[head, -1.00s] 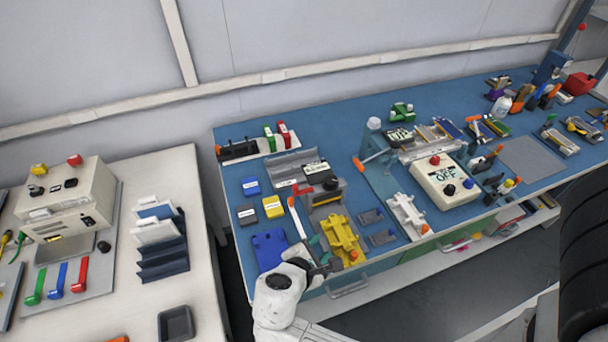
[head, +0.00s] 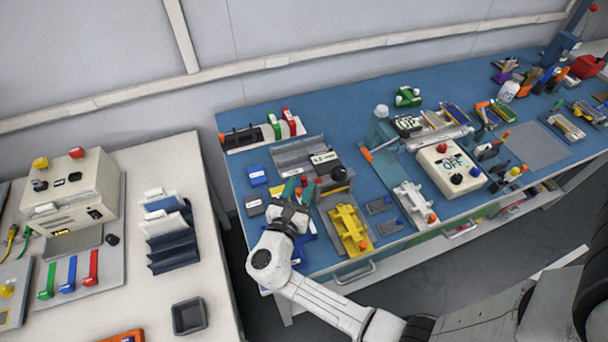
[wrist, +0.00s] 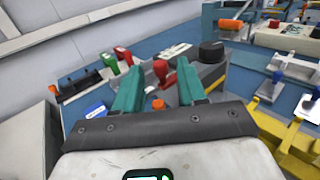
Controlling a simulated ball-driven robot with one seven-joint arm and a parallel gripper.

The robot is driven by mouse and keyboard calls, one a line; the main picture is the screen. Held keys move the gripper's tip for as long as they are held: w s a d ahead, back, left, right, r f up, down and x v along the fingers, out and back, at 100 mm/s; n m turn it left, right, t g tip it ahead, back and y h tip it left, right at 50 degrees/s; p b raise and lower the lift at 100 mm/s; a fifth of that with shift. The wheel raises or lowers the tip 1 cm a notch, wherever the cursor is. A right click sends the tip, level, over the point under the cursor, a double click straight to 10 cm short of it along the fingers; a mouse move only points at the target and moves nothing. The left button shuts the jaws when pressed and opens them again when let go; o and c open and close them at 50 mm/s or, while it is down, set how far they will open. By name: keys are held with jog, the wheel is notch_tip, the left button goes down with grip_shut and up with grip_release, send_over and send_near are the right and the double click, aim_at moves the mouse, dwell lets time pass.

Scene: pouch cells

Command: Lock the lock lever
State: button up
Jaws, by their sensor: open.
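My gripper (head: 299,188) is over the left part of the blue bench in the head view, its teal fingers spread and nothing held. A red handle (wrist: 160,71) shows between and just beyond the fingertips in the wrist view; contact cannot be told. A small orange tip (wrist: 157,103) shows lower between the fingers. A grey block with a black round knob (wrist: 212,50) stands beyond the right finger; the knob also shows in the head view (head: 340,173). No label marks the lock lever, and my gripper hides much of this spot in the head view.
A yellow fixture (head: 350,229) lies right of my gripper. Blue (head: 257,176) and grey blocks lie to its left. A rack with green and red handles (head: 288,120) stands behind. An orange-handled press (head: 366,153) and an OFF box (head: 449,172) stand farther right.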

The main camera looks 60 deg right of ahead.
aim_at(303, 182)
jog(key=shift+x, duration=1.65)
grip_shut()
